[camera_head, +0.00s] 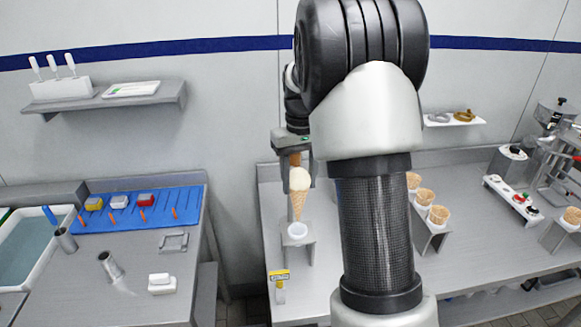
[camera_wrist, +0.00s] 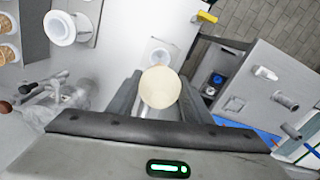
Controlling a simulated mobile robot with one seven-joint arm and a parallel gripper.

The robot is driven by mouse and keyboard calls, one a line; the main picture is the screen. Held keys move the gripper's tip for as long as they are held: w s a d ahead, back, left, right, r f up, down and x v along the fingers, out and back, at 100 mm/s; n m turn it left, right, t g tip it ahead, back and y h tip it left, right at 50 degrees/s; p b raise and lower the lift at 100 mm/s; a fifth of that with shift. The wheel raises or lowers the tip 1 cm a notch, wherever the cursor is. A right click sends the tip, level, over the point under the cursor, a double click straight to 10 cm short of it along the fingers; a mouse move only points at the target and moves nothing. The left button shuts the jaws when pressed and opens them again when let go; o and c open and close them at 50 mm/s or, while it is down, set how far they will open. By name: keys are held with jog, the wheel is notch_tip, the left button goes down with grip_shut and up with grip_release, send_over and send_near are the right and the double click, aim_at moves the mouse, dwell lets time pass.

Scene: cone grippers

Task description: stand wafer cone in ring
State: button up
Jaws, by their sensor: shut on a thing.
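A wafer cone (camera_head: 298,205) with a pale scoop on top hangs upright, tip down, below my gripper (camera_head: 298,168). In the wrist view the round pale top of the cone (camera_wrist: 160,87) sits between the two fingers, which are shut on it. A white ring (camera_head: 297,231) on a small grey stand is just below the cone tip in the head view. In the wrist view a pale ring (camera_wrist: 160,57) shows just beyond the cone's top, partly covered by it. I cannot tell whether the tip is inside the ring or short of it.
A yellow tag (camera_head: 279,275) stands near the ring at the counter's front. A rack of filled cones (camera_head: 425,196) is to the right, partly behind my arm. Another white round holder (camera_wrist: 60,28) shows in the wrist view. A gap separates the left counter (camera_head: 190,285).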

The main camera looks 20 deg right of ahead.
aim_at(298, 218)
jog(key=shift+w, duration=0.2)
jog(key=shift+s, duration=0.25)
jog(key=shift+s+f, duration=0.1)
jog(key=shift+f, duration=0.2)
jog(key=shift+f+b, duration=1.15)
jog(key=shift+f, duration=0.75)
jog(key=shift+f+b, duration=2.75)
jog(key=shift+f, duration=1.75)
jog(key=o, duration=0.7)
jog(key=shift+o, duration=0.4)
